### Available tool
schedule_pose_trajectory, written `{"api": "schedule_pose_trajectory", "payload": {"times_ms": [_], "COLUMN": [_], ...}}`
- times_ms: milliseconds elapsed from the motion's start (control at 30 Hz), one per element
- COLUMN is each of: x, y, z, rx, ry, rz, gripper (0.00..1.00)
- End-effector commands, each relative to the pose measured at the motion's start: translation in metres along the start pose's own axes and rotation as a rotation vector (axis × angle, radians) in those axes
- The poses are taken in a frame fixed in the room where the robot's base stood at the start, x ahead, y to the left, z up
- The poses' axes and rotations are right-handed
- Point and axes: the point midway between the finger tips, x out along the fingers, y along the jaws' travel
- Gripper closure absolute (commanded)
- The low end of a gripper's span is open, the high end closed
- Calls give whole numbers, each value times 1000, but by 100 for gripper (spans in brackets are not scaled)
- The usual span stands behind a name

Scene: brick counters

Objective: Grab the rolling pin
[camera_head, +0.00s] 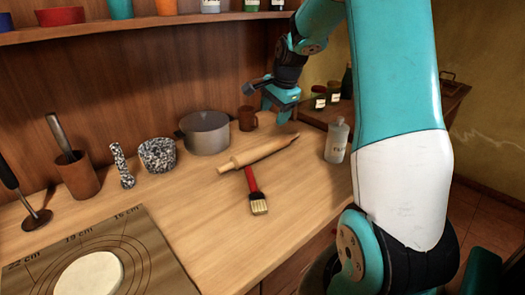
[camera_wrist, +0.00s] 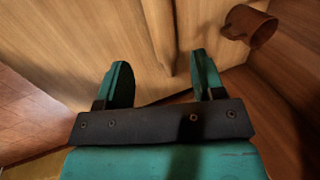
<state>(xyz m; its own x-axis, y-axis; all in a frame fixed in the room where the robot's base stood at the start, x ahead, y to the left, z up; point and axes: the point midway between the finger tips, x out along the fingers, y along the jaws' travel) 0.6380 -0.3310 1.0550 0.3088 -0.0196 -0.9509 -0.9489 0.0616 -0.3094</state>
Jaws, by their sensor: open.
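The rolling pin (camera_head: 257,153) is pale wood and lies diagonally on the counter, with one handle toward the right and back. A brush (camera_head: 256,190) with a red handle lies against or just beside its front side. My gripper (camera_head: 279,112) is open and empty, above the counter near the pin's right end and apart from it. In the wrist view, my gripper's (camera_wrist: 159,60) two teal fingers are spread. A pale wooden strip, which looks like the pin (camera_wrist: 161,30), shows between and beyond them.
A labelled bottle (camera_head: 337,140) stands right of the pin. A shelf (camera_head: 150,24) runs above.

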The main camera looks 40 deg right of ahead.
Motion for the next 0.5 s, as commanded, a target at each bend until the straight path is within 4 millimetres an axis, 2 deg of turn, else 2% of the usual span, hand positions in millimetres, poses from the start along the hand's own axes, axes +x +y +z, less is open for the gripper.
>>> {"api": "schedule_pose_trajectory", "payload": {"times_ms": [100,300,500], "x": [29,71,92], "y": [1,1,0], "z": [1,2,1], "rx": [-3,-5,-6], "ry": [-5,-3,-2], "rz": [7,4,1], "gripper": [38,38,38]}}
